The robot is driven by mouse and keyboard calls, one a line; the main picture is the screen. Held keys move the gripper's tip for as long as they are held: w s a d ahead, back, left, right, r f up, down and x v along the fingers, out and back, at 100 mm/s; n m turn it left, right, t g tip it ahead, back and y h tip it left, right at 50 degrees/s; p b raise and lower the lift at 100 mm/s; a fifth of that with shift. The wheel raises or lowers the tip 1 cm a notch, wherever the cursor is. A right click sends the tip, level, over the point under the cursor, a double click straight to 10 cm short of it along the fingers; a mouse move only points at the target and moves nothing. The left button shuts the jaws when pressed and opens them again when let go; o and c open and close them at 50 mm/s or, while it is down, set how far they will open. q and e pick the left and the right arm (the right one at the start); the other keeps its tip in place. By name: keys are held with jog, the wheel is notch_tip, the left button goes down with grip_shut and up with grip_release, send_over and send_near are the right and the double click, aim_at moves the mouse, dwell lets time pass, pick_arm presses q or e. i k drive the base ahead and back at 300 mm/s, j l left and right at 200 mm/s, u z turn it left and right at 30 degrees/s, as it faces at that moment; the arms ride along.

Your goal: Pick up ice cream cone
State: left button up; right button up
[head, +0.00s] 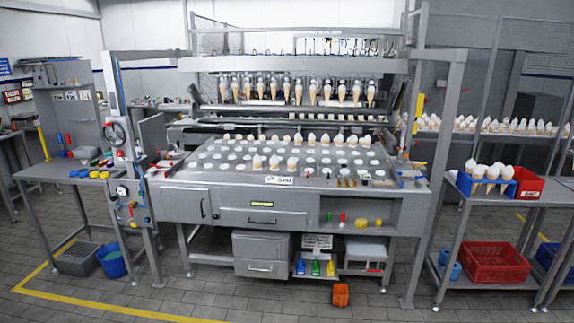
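Several ice cream cones hang in a row (295,91) from the upper part of the grey machine. Several more white-topped cones stand in the machine's tabletop (200,185), some near its middle (275,163) and some along its back (325,139). A blue holder (463,183) on the right side table holds several upright cones (491,176). Neither of my grippers is in view.
A red bin (528,187) sits beside the blue holder, and a red crate (496,264) is on the lower shelf. A blue bucket (112,261) and grey crate (80,260) stand on the floor at left. An orange box (341,295) lies before the machine. The front floor is otherwise clear.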

aim_at(292, 163)
jog(key=i+u, duration=0.15)
jog(key=i, duration=0.6)
jog(key=i+l+u, duration=0.2)
jog(key=i, duration=0.55)
